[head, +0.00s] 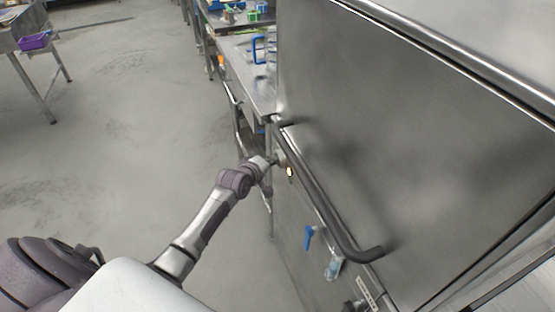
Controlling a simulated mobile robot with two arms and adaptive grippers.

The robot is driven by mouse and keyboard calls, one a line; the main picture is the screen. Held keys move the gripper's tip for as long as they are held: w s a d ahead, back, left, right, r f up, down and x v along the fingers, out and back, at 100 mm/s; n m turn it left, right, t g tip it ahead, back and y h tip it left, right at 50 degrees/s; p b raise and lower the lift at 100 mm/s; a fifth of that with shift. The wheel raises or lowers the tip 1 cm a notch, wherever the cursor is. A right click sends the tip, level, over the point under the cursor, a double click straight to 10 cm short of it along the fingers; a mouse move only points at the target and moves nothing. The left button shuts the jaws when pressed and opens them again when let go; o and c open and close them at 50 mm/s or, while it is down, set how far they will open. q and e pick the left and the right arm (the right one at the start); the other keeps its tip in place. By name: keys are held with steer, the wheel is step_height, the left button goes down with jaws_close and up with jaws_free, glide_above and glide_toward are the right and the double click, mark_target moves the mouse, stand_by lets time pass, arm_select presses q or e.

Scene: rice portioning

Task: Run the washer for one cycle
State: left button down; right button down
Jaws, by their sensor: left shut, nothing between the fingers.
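The washer (400,120) is a large stainless steel machine filling the right side of the head view. Its hood looks down, and a thick grey bar handle (318,198) runs along its front. Below the handle is a front panel with a small lit spot (290,172) and a blue lever (308,238). My left gripper (279,158) is shut and empty, at the panel's far end beside the handle, close to the lit spot. I cannot tell whether its fingertips touch the panel. My right gripper is not in view.
A steel table (245,68) with a blue-handled item (258,50) stands beyond the washer. Another table with a purple bin (36,41) is at the upper left. The grey floor (110,150) to the left is clear.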

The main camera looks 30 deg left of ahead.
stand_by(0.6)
arm_select(q)
steer(key=shift+s+a+p, duration=0.4)
steer(key=shift+s+a, duration=0.05)
steer(key=shift+s, duration=0.15)
steer(key=shift+s+a+p, duration=0.6)
steer(key=shift+s+a, duration=1.1)
steer(key=shift+s, duration=0.2)
